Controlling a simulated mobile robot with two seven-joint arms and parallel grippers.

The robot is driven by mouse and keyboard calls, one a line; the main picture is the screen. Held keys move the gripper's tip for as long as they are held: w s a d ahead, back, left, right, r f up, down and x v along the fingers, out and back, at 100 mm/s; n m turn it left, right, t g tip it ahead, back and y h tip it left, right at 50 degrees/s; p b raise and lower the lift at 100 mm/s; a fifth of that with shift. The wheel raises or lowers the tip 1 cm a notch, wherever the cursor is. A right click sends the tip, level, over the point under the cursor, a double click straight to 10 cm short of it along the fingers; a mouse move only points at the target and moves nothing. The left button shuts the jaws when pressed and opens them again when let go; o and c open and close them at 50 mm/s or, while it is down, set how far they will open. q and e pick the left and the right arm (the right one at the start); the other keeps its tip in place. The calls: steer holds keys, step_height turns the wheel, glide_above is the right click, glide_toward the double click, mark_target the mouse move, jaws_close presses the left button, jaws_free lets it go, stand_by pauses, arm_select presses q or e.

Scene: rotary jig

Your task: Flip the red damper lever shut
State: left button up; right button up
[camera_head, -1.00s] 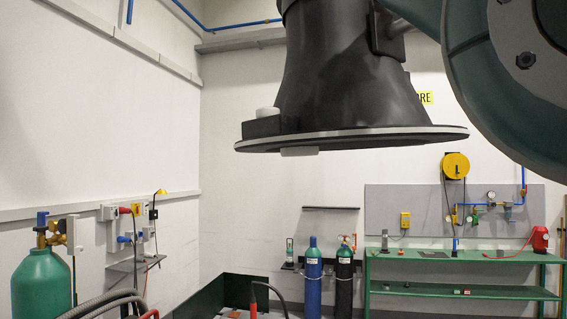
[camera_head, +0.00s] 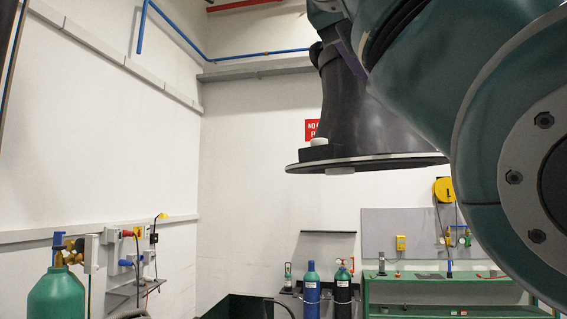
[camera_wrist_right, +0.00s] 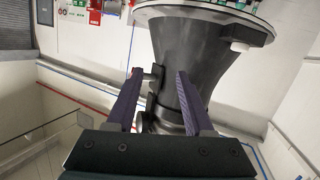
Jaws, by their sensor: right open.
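A black extraction hood (camera_head: 365,125) with a wide, pale-rimmed bottom flange hangs at the upper right of the head view. It also shows upside down in the wrist view (camera_wrist_right: 190,45). My right gripper (camera_wrist_right: 158,75) is open, with its two purple fingers spread in front of the hood's narrow neck. A grey stub (camera_wrist_right: 152,78) on the neck shows between the fingers. In the head view, my teal right arm covers the right side, and only a bit of purple finger shows by the neck. I cannot clearly make out the red damper lever. My left gripper is out of view.
A green gas cylinder (camera_head: 57,298) stands at the lower left. Blue (camera_head: 312,290) and black (camera_head: 343,292) cylinders stand by the back wall, beside a green bench (camera_head: 420,285). Blue pipe (camera_head: 160,20) runs high along the walls. The space left of the hood is free.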

step_height(320, 180, down, 19)
steer(key=d+n+g+y+p, duration=0.1)
steer(key=n+g+y, duration=0.1)
steer(key=n+y, duration=0.1)
steer(key=shift+w+d+y+p, duration=0.25)
steer(key=shift+y+p, duration=0.05)
steer(key=shift+y, duration=0.2)
steer(key=shift+f, duration=0.1)
